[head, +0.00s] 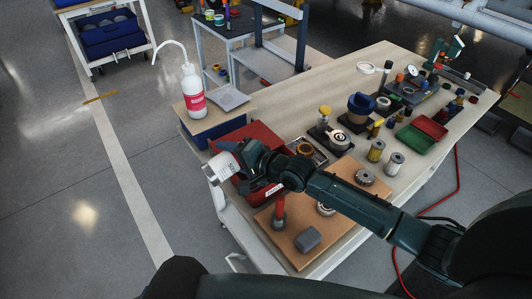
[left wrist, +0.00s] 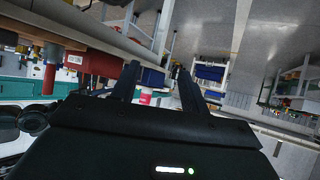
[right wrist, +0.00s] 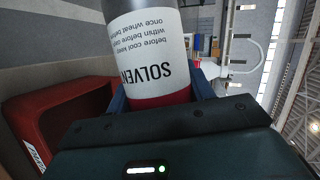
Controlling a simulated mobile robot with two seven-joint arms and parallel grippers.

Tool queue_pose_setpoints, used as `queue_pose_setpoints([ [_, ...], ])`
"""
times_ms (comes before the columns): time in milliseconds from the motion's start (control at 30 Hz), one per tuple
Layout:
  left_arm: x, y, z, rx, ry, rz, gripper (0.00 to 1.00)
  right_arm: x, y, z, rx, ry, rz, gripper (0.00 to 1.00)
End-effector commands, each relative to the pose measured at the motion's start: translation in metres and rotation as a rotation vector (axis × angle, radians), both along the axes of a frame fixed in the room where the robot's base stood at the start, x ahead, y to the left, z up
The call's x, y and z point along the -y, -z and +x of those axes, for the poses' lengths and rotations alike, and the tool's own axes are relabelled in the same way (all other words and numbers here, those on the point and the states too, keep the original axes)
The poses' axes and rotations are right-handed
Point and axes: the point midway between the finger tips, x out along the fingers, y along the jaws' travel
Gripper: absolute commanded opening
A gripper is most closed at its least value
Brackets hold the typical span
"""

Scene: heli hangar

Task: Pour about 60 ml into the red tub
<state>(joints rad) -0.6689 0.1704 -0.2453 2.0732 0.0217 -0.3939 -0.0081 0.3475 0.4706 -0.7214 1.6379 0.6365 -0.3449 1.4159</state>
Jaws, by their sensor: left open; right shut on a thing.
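The red tub (head: 262,131) stands at the near left end of the bench, partly hidden by my right gripper and arm. It also shows in the left wrist view (left wrist: 95,63) and at the left of the right wrist view (right wrist: 40,115). My right gripper (head: 236,160) is shut on the solvent bottle (head: 224,167), over the tub's left side. The bottle has a white label, a grey part and a red band (right wrist: 150,50). It looks tilted; its mouth and any liquid are hidden. My left gripper (left wrist: 158,70) is open and empty, away from the bench.
A white wash bottle (head: 193,92) with a bent spout stands beyond the tub, beside a grey tray (head: 229,97). A green bin (head: 414,139), tins and parts crowd the bench to the right. Open floor lies to the left.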

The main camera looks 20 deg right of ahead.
Motion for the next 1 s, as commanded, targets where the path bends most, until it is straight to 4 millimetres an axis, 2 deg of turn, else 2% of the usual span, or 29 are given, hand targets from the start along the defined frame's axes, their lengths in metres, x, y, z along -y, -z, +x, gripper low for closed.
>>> queue_pose_setpoints([
  [333,-0.002,-0.002,-0.001,-0.014,-0.010,0.003,0.45,-0.007,0.010,-0.003,0.038,0.010,-0.119,0.23],
  [400,-0.005,-0.009,-0.002,-0.030,-0.019,0.008,0.45,-0.004,0.003,-0.002,0.048,0.012,-0.156,0.23],
  [600,-0.012,-0.010,-0.006,-0.060,-0.042,0.018,0.45,-0.001,0.003,-0.001,0.075,0.012,-0.237,0.23],
  [1000,-0.013,-0.003,-0.008,-0.074,-0.045,0.022,0.45,0.000,0.006,-0.001,0.082,0.011,-0.256,0.23],
])
